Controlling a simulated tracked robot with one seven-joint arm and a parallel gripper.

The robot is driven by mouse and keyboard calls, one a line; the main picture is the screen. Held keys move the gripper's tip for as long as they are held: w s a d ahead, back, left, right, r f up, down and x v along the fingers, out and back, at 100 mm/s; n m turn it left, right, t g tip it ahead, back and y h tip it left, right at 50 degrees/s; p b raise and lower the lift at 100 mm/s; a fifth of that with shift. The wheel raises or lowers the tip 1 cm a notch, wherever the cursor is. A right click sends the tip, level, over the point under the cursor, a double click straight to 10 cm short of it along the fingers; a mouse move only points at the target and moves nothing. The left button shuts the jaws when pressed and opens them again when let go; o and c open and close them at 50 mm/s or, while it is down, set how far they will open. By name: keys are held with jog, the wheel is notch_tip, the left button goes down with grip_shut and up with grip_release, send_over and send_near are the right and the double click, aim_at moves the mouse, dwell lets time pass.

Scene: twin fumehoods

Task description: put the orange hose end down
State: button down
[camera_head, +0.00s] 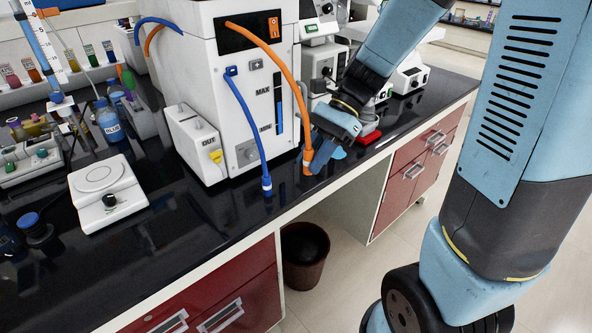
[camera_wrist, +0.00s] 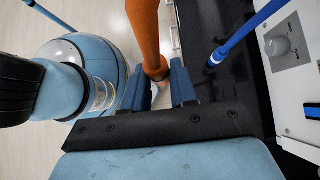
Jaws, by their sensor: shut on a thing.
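The orange hose (camera_head: 284,62) runs from the top of the white machine's front panel down to its free end (camera_head: 307,163) near the bench's front edge. My gripper (camera_head: 316,165) is shut on the orange hose end. In the wrist view the orange hose (camera_wrist: 146,35) comes down between the two blue fingers of my gripper (camera_wrist: 160,85). Its tip is partly hidden by the fingers. I cannot tell whether the end touches the bench top.
A blue hose (camera_head: 246,120) hangs from the white machine (camera_head: 228,95) to the black bench (camera_head: 235,215), left of my gripper. A white balance (camera_head: 105,195) stands further left. A waste bin (camera_head: 305,255) is on the floor below. The bench between balance and blue hose is mostly clear.

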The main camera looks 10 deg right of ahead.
jog(key=w+f, duration=0.2)
jog(key=w, duration=0.1)
jog(key=w+a+f, duration=0.1)
jog(key=w+f, duration=0.2)
jog(key=w, duration=0.1)
jog(key=w+f, duration=0.3)
jog(key=shift+w+a, duration=0.15)
jog(key=shift+a, duration=0.15)
jog(key=shift+w+f, duration=0.2)
jog(key=shift+f, duration=1.7)
jog(key=c, duration=0.9)
grip_release()
jog(key=shift+w+r, duration=0.1)
